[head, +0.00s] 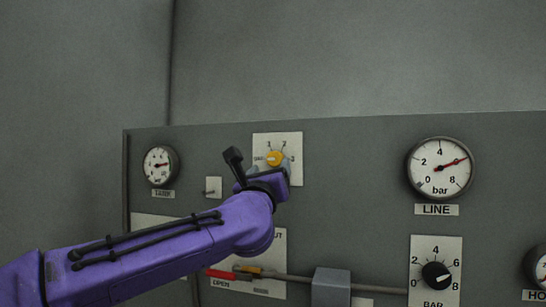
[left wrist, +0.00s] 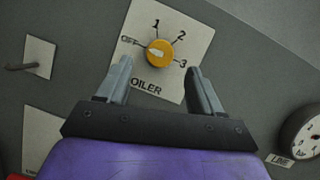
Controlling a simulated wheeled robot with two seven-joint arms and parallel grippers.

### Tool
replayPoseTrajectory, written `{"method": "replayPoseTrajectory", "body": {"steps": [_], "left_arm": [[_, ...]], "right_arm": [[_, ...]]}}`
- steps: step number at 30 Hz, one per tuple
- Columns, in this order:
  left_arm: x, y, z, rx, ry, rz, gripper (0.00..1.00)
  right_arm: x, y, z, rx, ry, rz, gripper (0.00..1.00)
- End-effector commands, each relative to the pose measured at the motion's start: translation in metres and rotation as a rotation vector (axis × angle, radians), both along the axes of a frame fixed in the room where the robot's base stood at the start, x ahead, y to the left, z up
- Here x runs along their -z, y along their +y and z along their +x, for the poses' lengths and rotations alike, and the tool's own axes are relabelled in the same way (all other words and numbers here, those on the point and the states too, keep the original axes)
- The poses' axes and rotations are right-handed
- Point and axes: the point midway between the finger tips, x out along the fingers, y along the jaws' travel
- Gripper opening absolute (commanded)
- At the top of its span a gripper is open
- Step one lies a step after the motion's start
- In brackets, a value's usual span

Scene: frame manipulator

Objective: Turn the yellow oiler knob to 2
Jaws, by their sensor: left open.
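The yellow oiler knob (head: 274,158) sits on a white plate (head: 291,141) on the grey panel. In the left wrist view the knob (left wrist: 160,52) is ringed by the marks OFF, 1, 2 and 3, and its white pointer is toward OFF. The word OILER is printed below it. My left gripper (left wrist: 158,75) is open, with one finger on each side of the space just below the knob; nothing is between the fingers. In the head view the left gripper (head: 267,173) covers the lower part of the plate. My right gripper is not in view.
A small gauge (head: 160,165) is at the left and the LINE gauge (head: 440,168) at the right. A black BAR knob (head: 436,275) is below it. A small lever (head: 211,188) juts out left of the plate. A red handle (head: 220,273) is below my arm.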

Motion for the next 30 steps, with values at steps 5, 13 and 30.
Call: {"method": "replayPoseTrajectory", "body": {"steps": [5,13,30], "left_arm": [[-0.017,-0.007,0.031,0.000,0.002,0.001,0.66],[-0.016,-0.009,0.044,0.001,0.001,0.003,0.66],[-0.016,-0.008,0.043,-0.001,-0.003,0.016,0.10]], "right_arm": [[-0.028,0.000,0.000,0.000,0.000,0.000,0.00],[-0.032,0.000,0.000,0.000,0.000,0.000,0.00],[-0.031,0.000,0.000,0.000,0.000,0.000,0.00]]}}
